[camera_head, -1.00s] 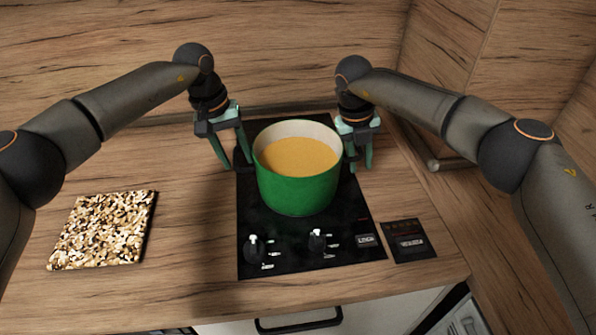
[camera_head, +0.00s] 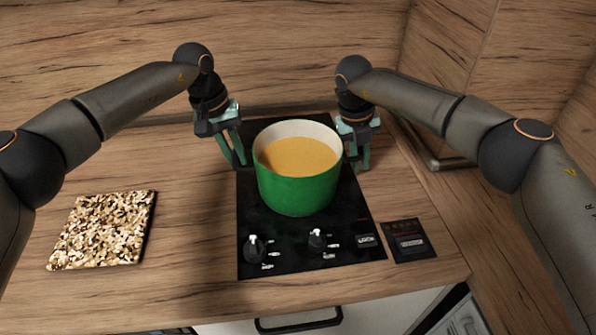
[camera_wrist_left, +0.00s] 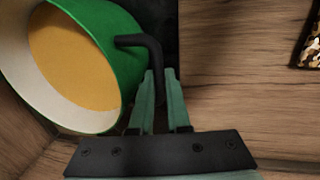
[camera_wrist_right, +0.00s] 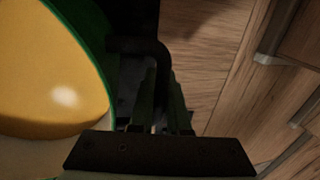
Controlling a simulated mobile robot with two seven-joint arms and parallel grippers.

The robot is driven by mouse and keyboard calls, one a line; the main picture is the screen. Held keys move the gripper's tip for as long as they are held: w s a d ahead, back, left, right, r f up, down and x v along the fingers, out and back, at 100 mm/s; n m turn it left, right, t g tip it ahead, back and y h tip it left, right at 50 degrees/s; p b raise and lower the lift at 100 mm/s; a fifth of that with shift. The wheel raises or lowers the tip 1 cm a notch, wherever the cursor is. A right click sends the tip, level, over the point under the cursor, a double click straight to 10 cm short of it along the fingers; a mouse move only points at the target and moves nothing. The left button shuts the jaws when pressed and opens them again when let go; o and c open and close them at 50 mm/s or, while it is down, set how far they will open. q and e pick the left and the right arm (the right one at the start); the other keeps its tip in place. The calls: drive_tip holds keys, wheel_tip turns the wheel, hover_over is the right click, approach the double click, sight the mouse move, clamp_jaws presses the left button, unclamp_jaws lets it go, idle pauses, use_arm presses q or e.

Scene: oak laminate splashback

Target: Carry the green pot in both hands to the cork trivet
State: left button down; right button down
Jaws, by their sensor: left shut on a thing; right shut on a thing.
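The green pot (camera_head: 297,192) stands upright on the black hob (camera_head: 262,222), filled with orange-yellow soup (camera_head: 300,160). My left gripper (camera_head: 238,163) is at the pot's left side, shut on its black handle (camera_wrist_left: 148,44), which shows in the left wrist view. My right gripper (camera_head: 359,166) is at the pot's right side, shut on the other handle; the right wrist view shows this dark handle (camera_wrist_right: 150,47) between the fingers. The speckled cork trivet (camera_head: 103,230) lies flat on the worktop at the left, apart from the pot.
The wooden worktop (camera_head: 190,215) is clear between hob and trivet. Control knobs (camera_head: 254,248) sit on the hob's front. A small dark panel (camera_head: 409,241) lies to its right. A wooden wall (camera_head: 270,50) stands close behind. A bar handle (camera_head: 450,163) is at the right.

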idle(0.8)
use_arm(q)
drive_tip(key=shift+w+r, duration=0.1)
drive_tip(key=shift+r, duration=0.15)
use_arm(e)
drive_tip(key=shift+w+r, duration=0.1)
drive_tip(key=shift+r, duration=0.2)
use_arm(q)
drive_tip(key=shift+w, duration=0.1)
use_arm(e)
drive_tip(key=shift+w, duration=0.1)
use_arm(q)
drive_tip(key=shift+r, duration=0.1)
use_arm(e)
drive_tip(key=shift+r, duration=0.1)
